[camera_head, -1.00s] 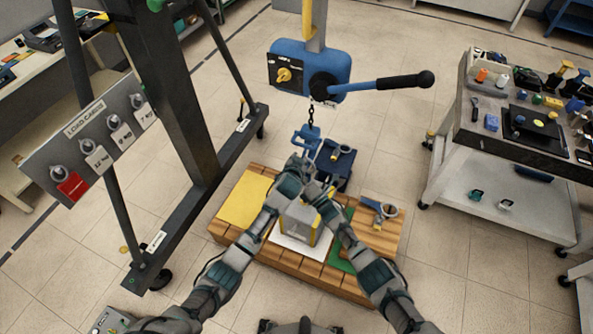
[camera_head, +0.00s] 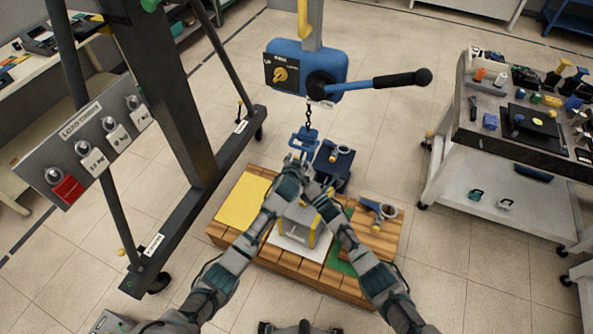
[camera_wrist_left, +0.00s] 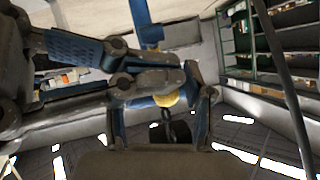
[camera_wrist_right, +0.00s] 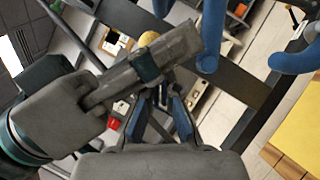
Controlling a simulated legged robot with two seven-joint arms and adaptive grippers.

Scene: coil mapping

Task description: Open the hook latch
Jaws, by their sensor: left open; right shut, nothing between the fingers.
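A blue hook (camera_head: 305,138) hangs on a short dark chain (camera_head: 308,117) below the blue hoist box (camera_head: 306,68). My left gripper (camera_head: 300,165) is just below the hook; its fingers stand apart in the left wrist view (camera_wrist_left: 160,120). A round yellow part (camera_wrist_left: 167,99) and a dark loop show between or behind those fingers; contact cannot be told. My right gripper (camera_head: 317,184) is close to the left one, lower right, shut and empty. In the right wrist view, curved blue parts (camera_wrist_right: 212,35) and a yellow part (camera_wrist_right: 148,38) show beyond its fingers (camera_wrist_right: 160,115). The latch is not clear.
A wooden pallet (camera_head: 220,232) below carries a grey block (camera_head: 298,222), a yellow sheet (camera_head: 243,200) and a grey-blue shackle (camera_head: 378,208). A dark blue block (camera_head: 333,160) stands behind. A black frame (camera_head: 185,120) rises at left; a tool cart (camera_head: 450,165) stands right.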

